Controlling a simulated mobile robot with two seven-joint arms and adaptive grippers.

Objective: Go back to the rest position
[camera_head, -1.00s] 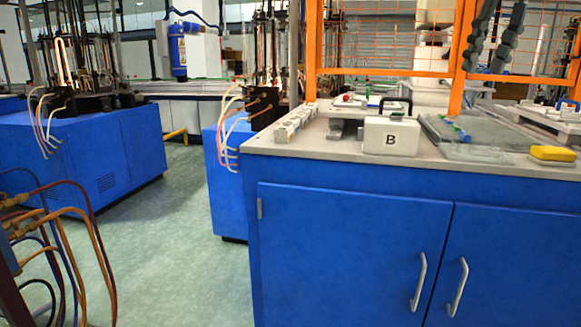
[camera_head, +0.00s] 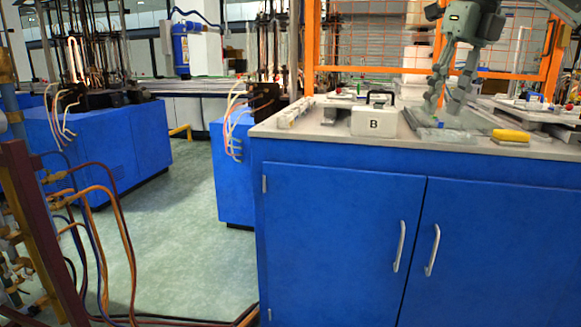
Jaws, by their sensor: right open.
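My right gripper (camera_head: 442,95) is at the upper right, above the blue cabinet's worktop (camera_head: 330,128). Its fingers point down and are apart, with nothing seen between them. It overlaps a grey, glassy tray (camera_head: 455,133) in the picture; I cannot tell whether it touches it. A white box marked B (camera_head: 375,121) with a dark handle stands to the left of the gripper. A yellow block (camera_head: 511,135) lies to its right near the front edge. My left gripper is not in view.
The blue cabinet (camera_head: 340,230) fills the lower right. Orange mesh fencing (camera_head: 372,69) stands behind the worktop. Hoses on a metal frame (camera_head: 90,215) are at the lower left. Blue machine bases (camera_head: 110,140) stand farther back. Green floor (camera_head: 195,235) is clear between them.

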